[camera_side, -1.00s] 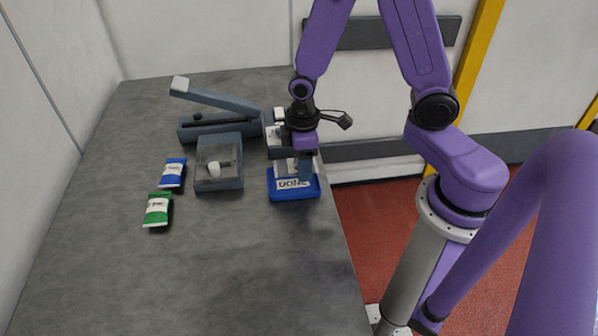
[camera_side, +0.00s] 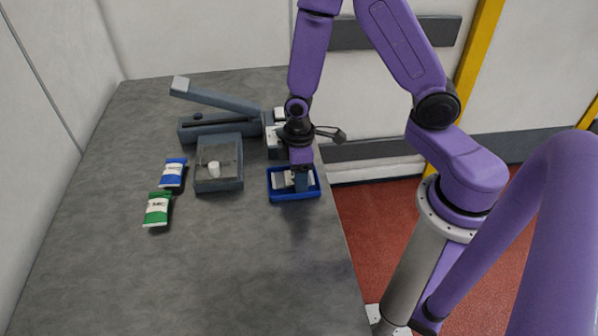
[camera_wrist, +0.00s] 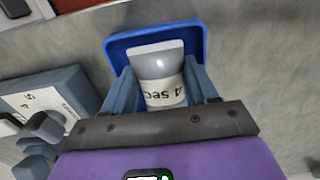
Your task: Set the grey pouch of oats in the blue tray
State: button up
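The grey pouch of oats (camera_wrist: 157,62), with a white printed label, sits between the two fingers of my gripper (camera_wrist: 166,88) in the wrist view. The fingers look closed against its sides. The blue tray (camera_wrist: 113,48) lies beneath and around the pouch. In the side view, the gripper (camera_side: 300,182) reaches down inside the blue tray (camera_side: 295,198) at the table's right edge. The pouch (camera_side: 281,180) shows low inside the tray walls, partly hidden by the fingers. I cannot tell whether it touches the tray floor.
A blue-labelled pouch (camera_side: 173,173) and a green-labelled pouch (camera_side: 157,209) lie at the left. A grey box with a clear lid (camera_side: 219,184) stands left of the tray. A lever-armed device (camera_side: 215,127) is behind it. The front of the table (camera_side: 220,275) is clear.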

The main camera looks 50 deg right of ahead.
jog(key=shift+o, duration=0.7)
jog(key=shift+r, duration=0.2)
notch_tip(320, 180, up, 12)
jog(key=s+r+n, duration=0.1)
jog(key=s+r, duration=0.2)
jog(key=s, duration=0.6)
jog(key=s+r+n, duration=0.2)
jog(key=s+r, duration=0.1)
jog(key=s, duration=0.6)
jog(key=shift+a+n, duration=0.3)
jog(key=shift+a, duration=0.05)
